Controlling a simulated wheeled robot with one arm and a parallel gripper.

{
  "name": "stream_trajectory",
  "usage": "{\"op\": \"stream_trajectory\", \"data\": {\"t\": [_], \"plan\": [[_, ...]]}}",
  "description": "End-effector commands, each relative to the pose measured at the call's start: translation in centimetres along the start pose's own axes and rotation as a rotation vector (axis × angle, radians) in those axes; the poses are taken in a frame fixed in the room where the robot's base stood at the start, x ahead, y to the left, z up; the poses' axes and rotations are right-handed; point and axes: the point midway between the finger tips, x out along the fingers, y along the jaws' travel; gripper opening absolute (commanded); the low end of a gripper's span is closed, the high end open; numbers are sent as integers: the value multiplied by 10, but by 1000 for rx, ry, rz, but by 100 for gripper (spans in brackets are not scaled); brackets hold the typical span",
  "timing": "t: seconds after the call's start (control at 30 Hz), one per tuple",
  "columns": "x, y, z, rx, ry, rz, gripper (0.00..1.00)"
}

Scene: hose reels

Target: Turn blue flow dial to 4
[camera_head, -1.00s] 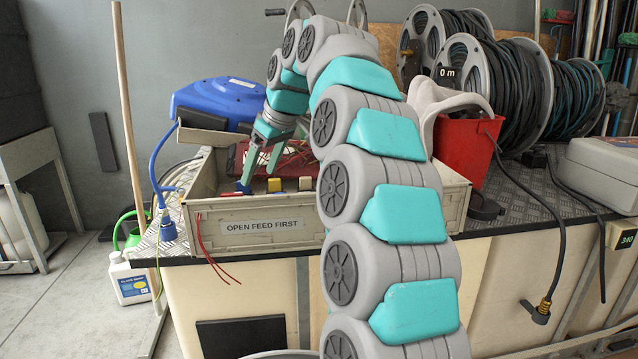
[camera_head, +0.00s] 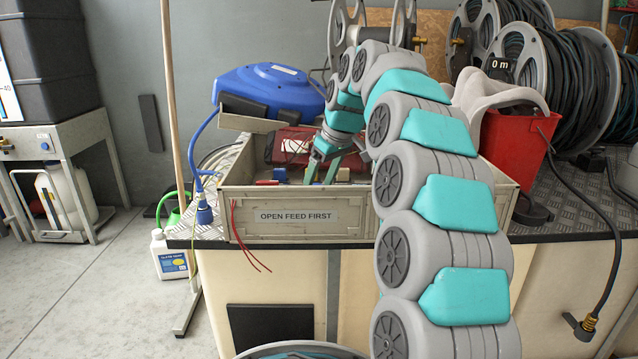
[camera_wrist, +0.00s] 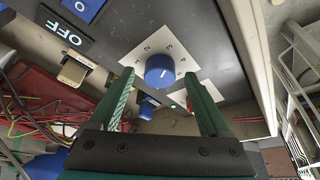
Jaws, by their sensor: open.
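The blue flow dial (camera_wrist: 160,71) is a round knob on a pale plate with numbers around it, in the wrist view. A pale mark shows on its face, but I cannot tell for sure which number it points at. My gripper (camera_wrist: 158,76) is open, with one green finger on each side of the dial in the picture. I see no contact, and the remaining distance is unclear. In the head view my gripper (camera_head: 322,178) points down into the crate labelled OPEN FEED FIRST (camera_head: 350,216). The dial cannot be made out there.
Beside the dial are an OFF label (camera_wrist: 62,32), a beige switch (camera_wrist: 74,70) and another blue part (camera_wrist: 148,108). Red and green wires (camera_wrist: 30,110) lie at left. A pale wall (camera_wrist: 252,50) rises close at right. A red bucket (camera_head: 512,150) stands right of the crate.

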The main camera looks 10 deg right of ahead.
Motion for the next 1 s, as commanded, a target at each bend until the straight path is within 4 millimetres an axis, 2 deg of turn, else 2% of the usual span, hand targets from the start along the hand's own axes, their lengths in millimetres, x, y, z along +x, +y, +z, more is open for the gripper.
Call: {"op": "stream_trajectory", "data": {"t": [0.4,1.0], "plan": [[7,0,0,0,-1,0,81],[7,0,0,0,-1,-1,13]]}}
